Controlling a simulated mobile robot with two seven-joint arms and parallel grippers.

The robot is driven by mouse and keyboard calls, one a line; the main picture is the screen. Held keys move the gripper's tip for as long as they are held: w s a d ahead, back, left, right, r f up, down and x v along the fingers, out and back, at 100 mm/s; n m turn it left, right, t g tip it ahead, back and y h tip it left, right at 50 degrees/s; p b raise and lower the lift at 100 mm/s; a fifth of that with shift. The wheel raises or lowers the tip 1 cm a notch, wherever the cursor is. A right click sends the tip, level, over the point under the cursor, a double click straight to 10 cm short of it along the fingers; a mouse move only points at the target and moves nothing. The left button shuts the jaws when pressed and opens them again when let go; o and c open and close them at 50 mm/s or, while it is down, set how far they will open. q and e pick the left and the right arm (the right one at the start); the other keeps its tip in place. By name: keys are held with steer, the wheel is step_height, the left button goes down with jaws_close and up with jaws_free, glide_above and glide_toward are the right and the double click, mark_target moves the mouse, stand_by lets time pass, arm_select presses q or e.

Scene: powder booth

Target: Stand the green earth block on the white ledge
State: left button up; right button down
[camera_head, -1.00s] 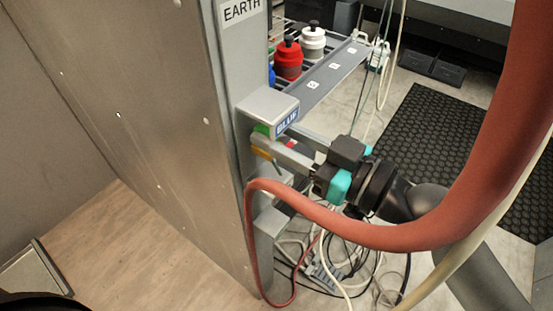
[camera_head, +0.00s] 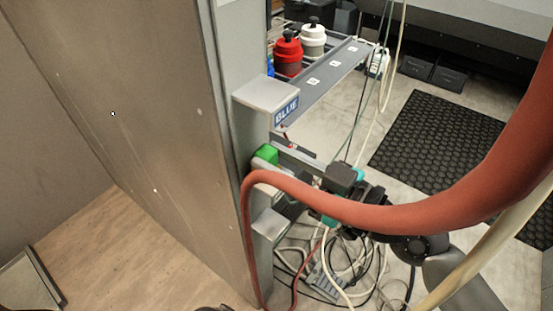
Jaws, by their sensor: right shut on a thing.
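The green earth block (camera_head: 267,153) is at the tips of my right gripper (camera_head: 276,158), which is shut on it. Only part of the block shows; the red hose covers what is below it, along with part of the gripper. A pale ledge (camera_head: 268,225) juts from the cabinet edge below the block, and a pale box marked BLUE (camera_head: 262,92) juts out above it. I cannot tell for sure which is the white ledge. The block appears off both. My left gripper is not in view.
A thick red hose (camera_head: 400,238) loops across in front of my right arm. The cabinet's metal side (camera_head: 140,130) stands to the left. Red (camera_head: 288,55) and white (camera_head: 313,42) containers stand on a rack behind. Tangled cables (camera_head: 350,265) lie on the floor.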

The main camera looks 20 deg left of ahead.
stand_by(0.3)
steer(key=shift+f, duration=0.15)
steer(key=c, duration=0.8)
jaws_free()
steer(key=shift+o, duration=1.4)
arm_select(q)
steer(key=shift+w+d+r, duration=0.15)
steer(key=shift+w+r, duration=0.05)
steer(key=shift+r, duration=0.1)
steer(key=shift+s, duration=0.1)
arm_select(e)
steer(key=shift+s+a, duration=0.15)
steer(key=shift+s, duration=0.05)
